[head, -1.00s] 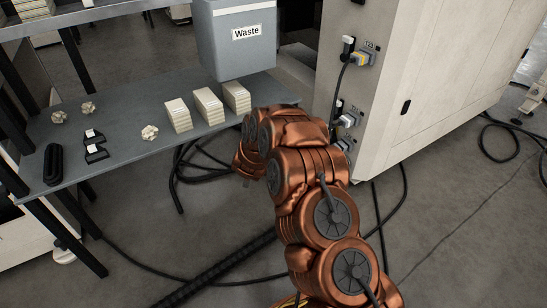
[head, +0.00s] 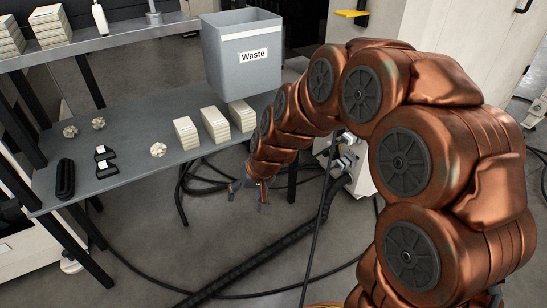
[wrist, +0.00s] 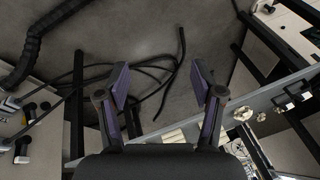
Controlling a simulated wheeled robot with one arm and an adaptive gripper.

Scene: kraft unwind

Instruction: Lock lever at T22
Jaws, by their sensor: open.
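My gripper (head: 256,190) hangs low in front of the shelf table, left of the machine cabinet. In the wrist view my gripper (wrist: 160,85) has its two dark purple fingers apart, with nothing between them and the floor and black cables behind. Part of the connector panel shows past my arm in the head view, with light grey plugs (head: 346,140) apart from my gripper. Plugs or levers (wrist: 22,148) also show at the left edge of the wrist view. I cannot read a T22 label or tell the lever's position; my arm hides most of the panel.
A grey table (head: 130,130) holds pale blocks (head: 215,124), crumpled pieces, black clips and a black coil (head: 65,180). A grey Waste bin (head: 240,70) stands at its back. Black cables and a thick ribbed hose (head: 250,266) lie on the floor.

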